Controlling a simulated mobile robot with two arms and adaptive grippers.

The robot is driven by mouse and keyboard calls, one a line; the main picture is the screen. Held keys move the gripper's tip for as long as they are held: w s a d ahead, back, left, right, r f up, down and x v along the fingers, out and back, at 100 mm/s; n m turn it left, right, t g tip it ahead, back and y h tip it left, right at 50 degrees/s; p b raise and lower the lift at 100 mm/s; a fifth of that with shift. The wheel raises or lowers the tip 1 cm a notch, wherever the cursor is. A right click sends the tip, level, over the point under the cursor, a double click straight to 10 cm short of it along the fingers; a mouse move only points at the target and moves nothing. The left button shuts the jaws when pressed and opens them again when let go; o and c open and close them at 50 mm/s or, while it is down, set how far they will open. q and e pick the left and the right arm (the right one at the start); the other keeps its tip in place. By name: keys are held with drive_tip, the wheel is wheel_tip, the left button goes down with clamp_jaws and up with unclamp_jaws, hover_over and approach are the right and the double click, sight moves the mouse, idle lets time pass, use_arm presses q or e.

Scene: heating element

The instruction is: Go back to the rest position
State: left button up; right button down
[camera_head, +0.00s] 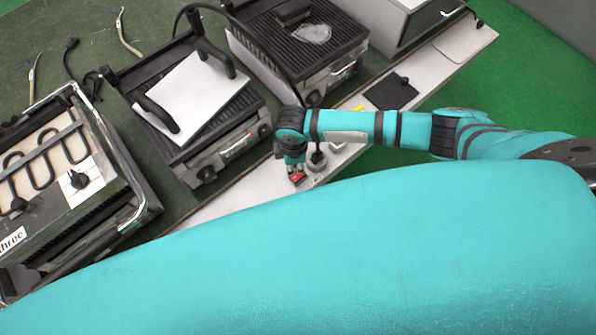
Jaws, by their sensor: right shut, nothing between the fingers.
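My right gripper (298,178) shows near the middle of the head view, at the end of the teal right arm that comes in from the right. It points down over the white strip along the table's front edge, in front of the middle grill (232,147). It is shut with nothing between its fingers. A small red part shows at its tip. My left gripper is not in view. A large teal part of my own body fills the lower half of the view and hides what lies below.
An opened appliance with a heating element (45,160) stands at the left. Another ribbed grill (320,84) stands behind the arm. A dark square pad (391,91) lies on the white strip (440,66). Loose cables lie at the back left. Green floor (510,80) is clear at the right.

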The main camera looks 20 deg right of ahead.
idle(0.3)
drive_tip(key=s+a+r+m+t+y, duration=0.2)
drive_tip(key=s+a+r+m+y, duration=0.25)
drive_tip(key=s+a+r, duration=0.35)
drive_tip(key=s+d+r+m+t+h, duration=0.1)
drive_tip(key=s+d+r+m+h, duration=0.15)
drive_tip(key=d+m, duration=0.45)
drive_tip(key=s+d+r+m+t+h, duration=0.1)
drive_tip(key=s+d+r+m+h, duration=0.15)
drive_tip(key=d, duration=0.75)
wheel_tip(320, 180, down, 24)
drive_tip(key=s+g, duration=0.2)
drive_tip(key=s+d+f+g, duration=0.1)
drive_tip(key=s+d+f, duration=0.2)
drive_tip(key=s+f, duration=1.3)
drive_tip(key=shift+s+f, duration=0.35)
drive_tip(key=shift+f, duration=0.3)
